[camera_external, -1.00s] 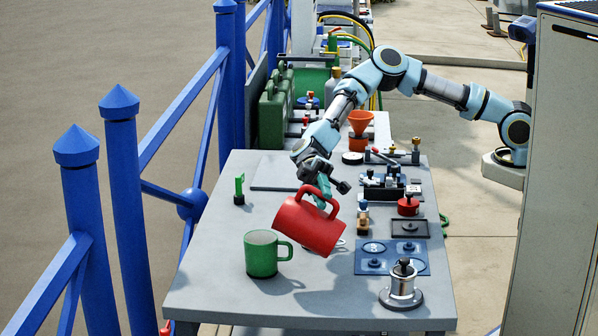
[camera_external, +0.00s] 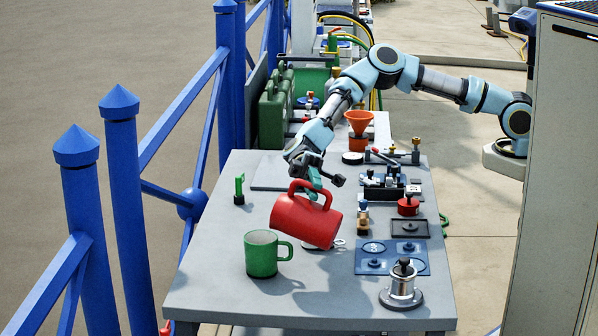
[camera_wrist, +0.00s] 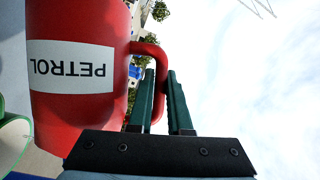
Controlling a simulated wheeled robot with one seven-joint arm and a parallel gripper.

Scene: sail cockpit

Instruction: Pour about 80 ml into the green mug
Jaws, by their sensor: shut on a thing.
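The green mug (camera_external: 262,256) stands upright on the grey table, its handle to the right. Part of its rim shows at the left edge of the wrist view (camera_wrist: 12,138). My gripper (camera_external: 318,190) is shut on the handle of a red jug (camera_external: 304,222). The jug is tilted and held above the table, to the upper right of the mug. In the wrist view the jug (camera_wrist: 70,110) carries a white PETROL label, and the gripper fingers (camera_wrist: 165,100) are around its handle. No liquid stream is visible. The inside of the jug is hidden.
A silver pot with a black knob (camera_external: 402,284) stands at the front right. A blue tray (camera_external: 375,264) lies behind it. A small green-handled item (camera_external: 239,190) stands at the left. The table's front left (camera_external: 200,285) is bare.

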